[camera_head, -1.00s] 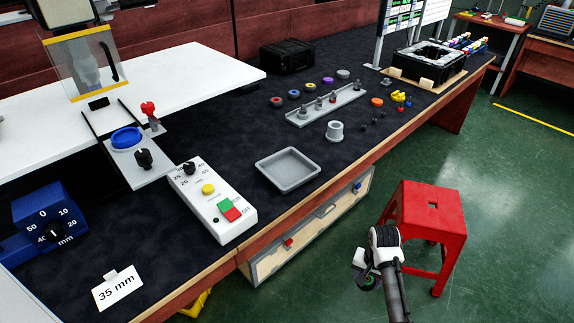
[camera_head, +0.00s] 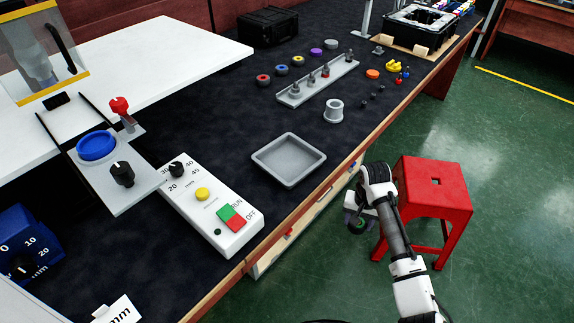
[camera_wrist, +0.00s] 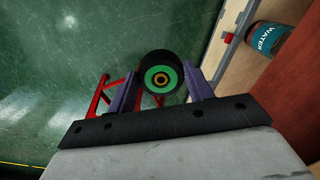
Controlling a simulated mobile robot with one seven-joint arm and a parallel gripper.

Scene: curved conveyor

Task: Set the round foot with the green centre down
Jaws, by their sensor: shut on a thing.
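The round foot with the green centre (camera_wrist: 162,77) is black around the rim with a tan ring and dark hole in the middle. In the wrist view it sits between the two fingers of my gripper (camera_wrist: 160,94), which is shut on it. In the head view the foot (camera_head: 358,227) is a small dark round shape with a green spot at the end of my gripper (camera_head: 354,218). It is held in the air over the green floor, beside the bench's front edge and left of the red stool (camera_head: 432,190).
A control box (camera_head: 212,208) stands left of the tray. A water bottle (camera_wrist: 268,39) shows in the wrist view.

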